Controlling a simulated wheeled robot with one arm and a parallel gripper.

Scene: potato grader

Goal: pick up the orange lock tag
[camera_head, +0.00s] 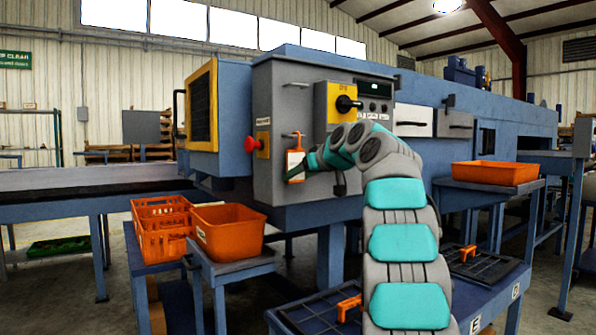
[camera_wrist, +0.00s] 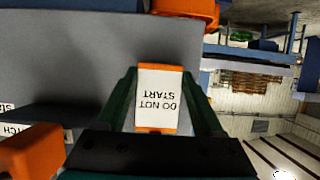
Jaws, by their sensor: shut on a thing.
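The orange lock tag (camera_head: 295,162) hangs at the front of the grey control cabinet, just below a small hook or peg. It has a white label. In the wrist view the tag (camera_wrist: 158,97) shows its label upside down, reading "DO NOT START", with orange at its top and bottom edges. My gripper (camera_head: 312,163) reaches in from the right at the tag. In the wrist view its two dark green fingers (camera_wrist: 160,85) stand on either side of the tag, shut on it. Whether the tag still hangs on the peg cannot be told.
The grey cabinet (camera_head: 262,170) carries a yellow switch panel (camera_head: 335,98) and a red knob (camera_head: 251,144) close to my gripper. An orange bin (camera_head: 228,230) and an orange crate (camera_head: 160,228) stand below left. Another orange bin (camera_head: 495,173) stands at right.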

